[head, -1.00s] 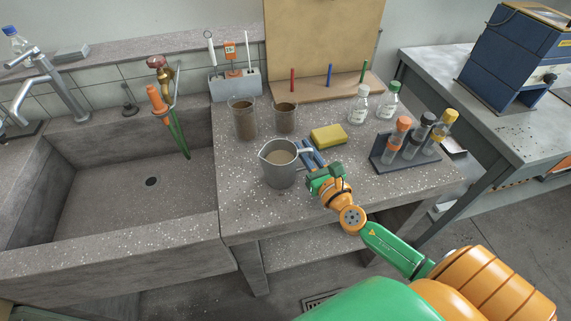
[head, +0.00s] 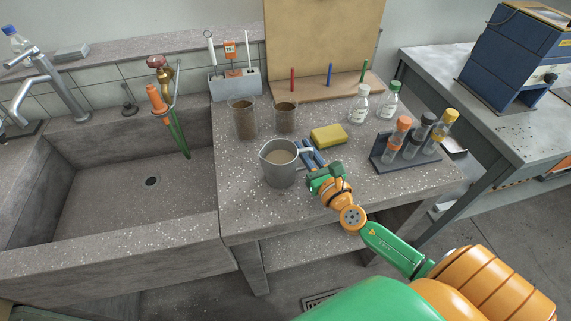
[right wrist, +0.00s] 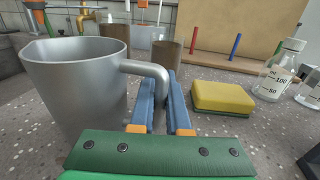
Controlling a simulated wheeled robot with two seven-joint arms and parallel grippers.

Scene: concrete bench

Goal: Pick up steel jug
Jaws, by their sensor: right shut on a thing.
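The steel jug (head: 281,166) stands upright on the concrete bench in the head view, with greyish-brown contents showing inside. It fills the left of the right wrist view (right wrist: 78,88), its handle (right wrist: 152,72) reaching toward the middle. My right gripper (head: 312,158) is at the jug's right side. In the right wrist view its blue fingers (right wrist: 162,97) are closed on the handle, one on each side. The lower part of the handle is partly hidden between the fingers. My left gripper is not in view.
Two brown-filled beakers (head: 244,120) stand behind the jug. A yellow sponge (head: 328,135) lies behind the right gripper. A rack of capped tubes (head: 407,157) and two bottles (head: 359,106) stand to the right. The sink (head: 120,185) lies left of the bench.

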